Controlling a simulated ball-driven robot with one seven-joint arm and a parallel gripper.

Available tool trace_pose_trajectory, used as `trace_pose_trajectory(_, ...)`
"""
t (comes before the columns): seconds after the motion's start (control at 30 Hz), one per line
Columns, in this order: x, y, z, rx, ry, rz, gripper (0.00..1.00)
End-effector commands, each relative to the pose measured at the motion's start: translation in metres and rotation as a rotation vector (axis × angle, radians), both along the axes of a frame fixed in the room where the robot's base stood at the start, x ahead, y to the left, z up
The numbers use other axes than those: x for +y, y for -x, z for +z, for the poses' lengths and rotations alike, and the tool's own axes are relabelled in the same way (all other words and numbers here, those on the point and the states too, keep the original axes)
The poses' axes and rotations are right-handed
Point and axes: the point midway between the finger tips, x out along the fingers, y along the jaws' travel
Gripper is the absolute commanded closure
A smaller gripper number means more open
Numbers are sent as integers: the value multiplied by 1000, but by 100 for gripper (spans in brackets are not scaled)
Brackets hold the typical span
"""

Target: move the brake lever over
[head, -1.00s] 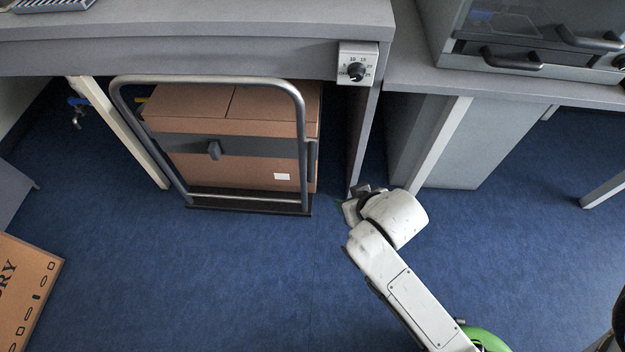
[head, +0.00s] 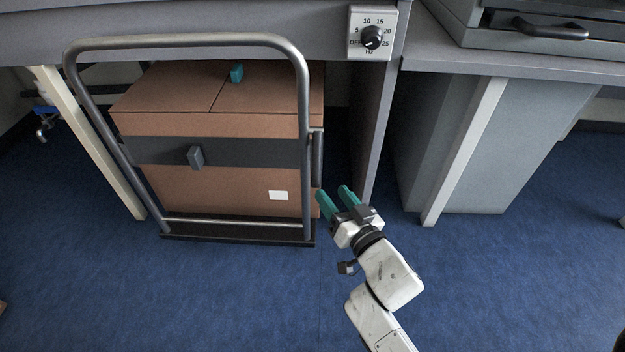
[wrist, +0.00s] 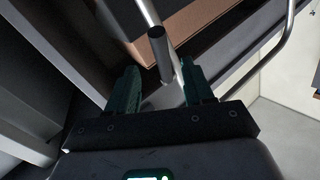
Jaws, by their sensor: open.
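A trolley (head: 175,42) with a tubular grey frame holds a large brown box (head: 225,180) under the desk. A short upright dark bar (head: 317,157), which looks like the brake lever, stands beside the frame's right post. It also shows in the wrist view (wrist: 159,48), with its round end between and beyond my fingertips. My gripper (head: 333,191) has teal fingers and is open and empty, just below and right of that bar. The fingers also show in the wrist view (wrist: 160,68). I cannot tell whether they touch the bar.
A dark grey block (head: 195,158) sits on the dark cross panel (head: 160,150). A small teal block (head: 236,74) shows near the box top. A dial (head: 372,37) is on the desk edge; a desk leg (head: 376,140) stands close right. The blue floor (head: 240,300) in front is clear.

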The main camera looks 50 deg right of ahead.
Motion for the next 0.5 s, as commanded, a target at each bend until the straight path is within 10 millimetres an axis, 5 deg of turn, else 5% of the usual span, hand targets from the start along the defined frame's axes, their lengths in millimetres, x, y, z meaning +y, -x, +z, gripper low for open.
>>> trace_pose_trajectory(0.5,-26,-68,1,-9,1,5,48)
